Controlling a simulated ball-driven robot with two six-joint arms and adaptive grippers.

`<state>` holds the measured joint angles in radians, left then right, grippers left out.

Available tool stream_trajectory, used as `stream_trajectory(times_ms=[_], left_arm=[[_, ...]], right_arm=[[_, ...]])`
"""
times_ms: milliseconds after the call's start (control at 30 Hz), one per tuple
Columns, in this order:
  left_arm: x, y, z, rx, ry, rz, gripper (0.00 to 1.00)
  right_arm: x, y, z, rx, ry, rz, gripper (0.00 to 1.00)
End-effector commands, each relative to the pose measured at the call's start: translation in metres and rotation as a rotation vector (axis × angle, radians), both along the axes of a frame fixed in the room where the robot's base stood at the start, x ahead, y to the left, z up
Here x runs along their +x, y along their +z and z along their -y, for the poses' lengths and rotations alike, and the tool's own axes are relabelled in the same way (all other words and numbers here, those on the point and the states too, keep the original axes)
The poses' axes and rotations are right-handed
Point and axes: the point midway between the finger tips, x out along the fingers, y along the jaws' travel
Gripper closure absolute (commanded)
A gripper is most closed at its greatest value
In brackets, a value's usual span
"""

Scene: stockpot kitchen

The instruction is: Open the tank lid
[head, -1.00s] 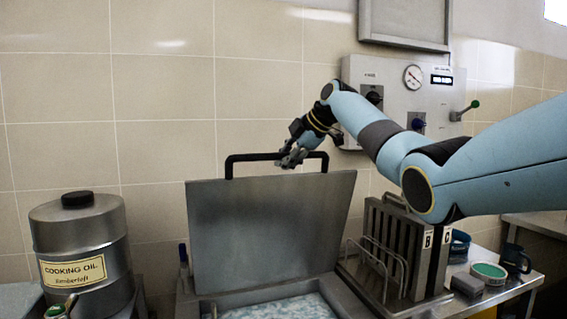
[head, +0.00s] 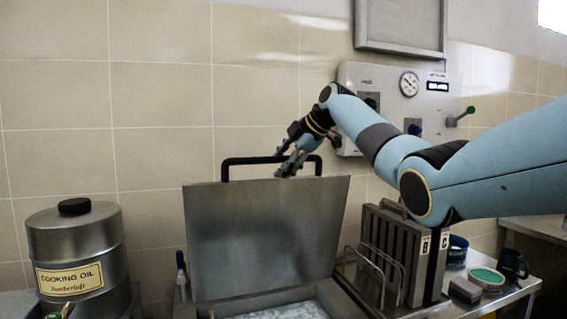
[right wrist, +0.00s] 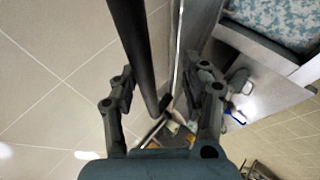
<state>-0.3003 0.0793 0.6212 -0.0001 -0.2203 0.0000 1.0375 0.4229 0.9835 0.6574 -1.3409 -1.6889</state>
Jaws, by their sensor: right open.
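The metal tank lid (head: 265,240) stands raised, nearly upright, at the back of the tank (head: 215,305). The black handle (head: 250,160) runs along its top edge. My right gripper (head: 287,158) is at the right part of the handle with its fingers spread. In the right wrist view, the black handle bar (right wrist: 135,45) passes between the open fingers (right wrist: 165,85), nearer the left one, with a gap visible. My left gripper is out of view.
A cooking oil drum (head: 75,245) stands at the left. A rack of grey plates (head: 395,245) stands right of the tank, with mugs and a green-topped tub (head: 486,277) beyond. A control panel (head: 395,95) hangs on the wall behind my right arm.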

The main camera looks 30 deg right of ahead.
Motion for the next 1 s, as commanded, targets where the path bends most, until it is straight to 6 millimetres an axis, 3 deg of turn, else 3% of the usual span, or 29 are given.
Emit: stream_trajectory(times_ms=[667, 1000], left_arm=[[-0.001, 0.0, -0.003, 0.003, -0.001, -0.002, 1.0], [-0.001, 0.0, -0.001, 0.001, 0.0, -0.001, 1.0]], right_arm=[[-0.003, -0.005, 0.0, 0.001, 0.003, -0.014, 0.58], [-0.046, 0.04, 0.016, -0.004, 0.001, -0.007, 0.58]])
